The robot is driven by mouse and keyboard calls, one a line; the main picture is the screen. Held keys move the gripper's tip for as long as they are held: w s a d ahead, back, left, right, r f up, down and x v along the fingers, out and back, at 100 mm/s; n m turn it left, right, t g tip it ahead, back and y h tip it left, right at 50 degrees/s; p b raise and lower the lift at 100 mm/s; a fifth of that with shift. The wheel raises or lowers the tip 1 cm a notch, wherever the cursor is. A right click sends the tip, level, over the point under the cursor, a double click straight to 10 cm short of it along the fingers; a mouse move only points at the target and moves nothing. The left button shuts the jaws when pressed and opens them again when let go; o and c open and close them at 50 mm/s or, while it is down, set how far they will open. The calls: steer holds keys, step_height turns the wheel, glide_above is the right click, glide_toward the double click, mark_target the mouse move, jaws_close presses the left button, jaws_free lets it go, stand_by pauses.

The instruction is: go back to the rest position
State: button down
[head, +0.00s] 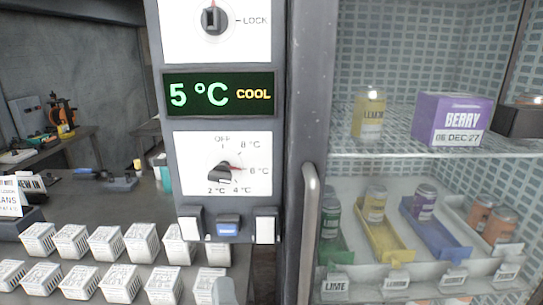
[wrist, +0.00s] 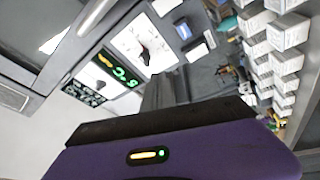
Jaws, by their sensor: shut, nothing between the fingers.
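My gripper (wrist: 168,90) shows in the wrist view as dark grey fingers, shut and empty, beyond my purple wrist housing. The fingers touch nothing that I can make out. In the head view only a pale rounded piece shows at the bottom edge, and I cannot tell what it is. The control panel (head: 180,151) stands upright in the middle of the head view. Its display (head: 219,94) reads 5 °C COOL. The temperature dial (head: 221,173) is below it, and the lock knob (head: 213,19) is above. The panel also shows tilted in the wrist view (wrist: 145,45).
A glass freezer door with a vertical handle (head: 308,235) is at the right. Behind it are a purple berry box (head: 452,122), a lemon jar (head: 369,116) and coloured trays of jars. Several white slatted boxes (head: 106,243) stand in rows on the counter at the left.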

steer(key=s+d+f+m+g+h, duration=0.5)
steer(key=s+d+f+m, duration=1.1)
steer(key=s+d+f, duration=0.6)
steer(key=s+d, duration=0.2)
steer(key=d, duration=0.1)
steer(key=shift+s+d+m, duration=0.3)
steer(key=shift+s+d, duration=0.1)
